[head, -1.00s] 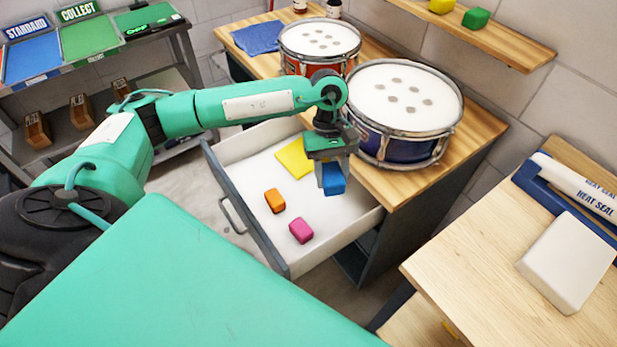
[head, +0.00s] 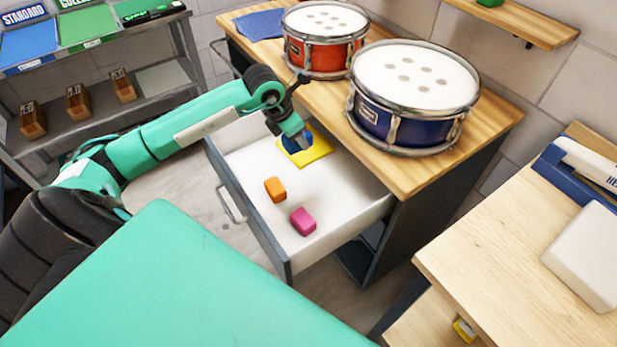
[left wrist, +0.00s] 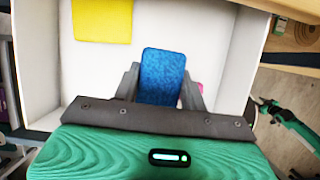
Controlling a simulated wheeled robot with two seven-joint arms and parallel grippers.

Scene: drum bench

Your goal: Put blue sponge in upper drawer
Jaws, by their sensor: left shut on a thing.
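The blue sponge (left wrist: 161,76) is held between the two fingers of my left gripper (left wrist: 161,85) in the left wrist view. In the head view the left gripper (head: 299,140) is over the open upper drawer (head: 265,235), and the blue sponge (head: 292,143) is partly hidden by it. The sponge appears in front of a yellow flat piece (head: 313,151) lying in the drawer; I cannot tell whether they touch. An orange block (head: 275,189) and a pink block (head: 303,221) also lie on the drawer's white floor.
A blue drum (head: 412,125) and a red drum (head: 322,55) stand on the wooden bench top (head: 425,175) behind the drawer. A blue cloth (head: 259,25) lies at the bench's far left. A light wooden table (head: 500,265) is at the right.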

